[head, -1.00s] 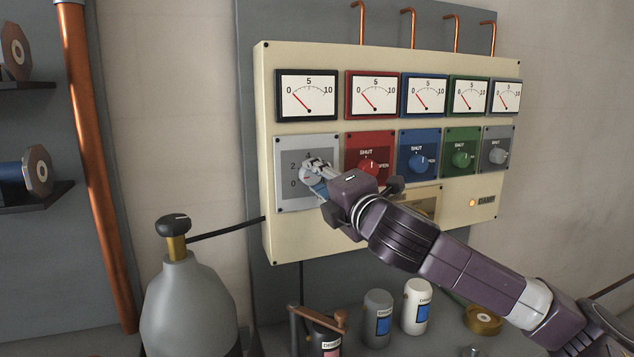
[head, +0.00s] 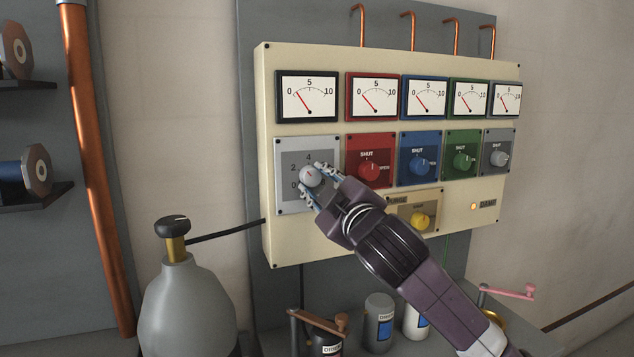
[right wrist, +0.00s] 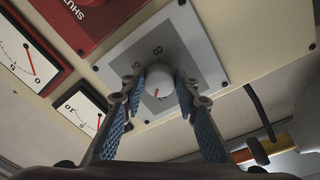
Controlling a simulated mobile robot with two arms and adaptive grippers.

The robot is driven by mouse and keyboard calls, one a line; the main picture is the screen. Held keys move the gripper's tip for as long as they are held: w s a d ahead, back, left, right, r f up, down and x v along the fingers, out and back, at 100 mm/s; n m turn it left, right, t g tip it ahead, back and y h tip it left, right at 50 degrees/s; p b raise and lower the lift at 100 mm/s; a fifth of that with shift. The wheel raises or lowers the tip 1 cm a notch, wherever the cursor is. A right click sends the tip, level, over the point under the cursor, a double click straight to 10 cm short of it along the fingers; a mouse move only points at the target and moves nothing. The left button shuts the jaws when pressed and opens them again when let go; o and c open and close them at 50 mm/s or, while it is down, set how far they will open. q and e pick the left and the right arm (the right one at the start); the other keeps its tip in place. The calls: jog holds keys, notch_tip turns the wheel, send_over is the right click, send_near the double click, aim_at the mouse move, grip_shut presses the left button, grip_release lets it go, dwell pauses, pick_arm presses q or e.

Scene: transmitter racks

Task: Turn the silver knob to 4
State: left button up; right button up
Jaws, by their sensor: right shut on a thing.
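The silver knob (head: 311,175) sits on a light grey plate (head: 290,205) at the left end of the cream control panel. The numbers 0, 2 and 4 show on the plate left of and above the knob. A small red mark shows on the knob's face; I cannot tell exactly which number it points to. My right gripper (head: 312,178) is shut on the silver knob, one finger on each side. In the right wrist view, the blue-padded fingers flank the knob (right wrist: 159,82). The black-framed gauge (head: 308,85) above has its needle between 0 and 5. My left gripper is not in view.
Red (head: 369,169), blue (head: 420,165), green (head: 466,160) and grey (head: 499,158) knobs line up to the right. A yellow knob (head: 420,220) sits below. Bottles and a grey cylinder (head: 187,305) stand below the panel.

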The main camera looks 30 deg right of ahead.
jog(key=m, duration=0.4)
jog(key=shift+a+f+p, duration=0.1)
jog(key=shift+a+p, duration=0.05)
jog(key=shift+p, duration=0.2)
jog(key=shift+m+g+h+p, duration=0.3)
jog(key=shift+m+h+p, duration=0.25)
jog(key=shift+m, duration=1.55)
jog(key=o, duration=1.1)
jog(key=shift+o, duration=0.2)
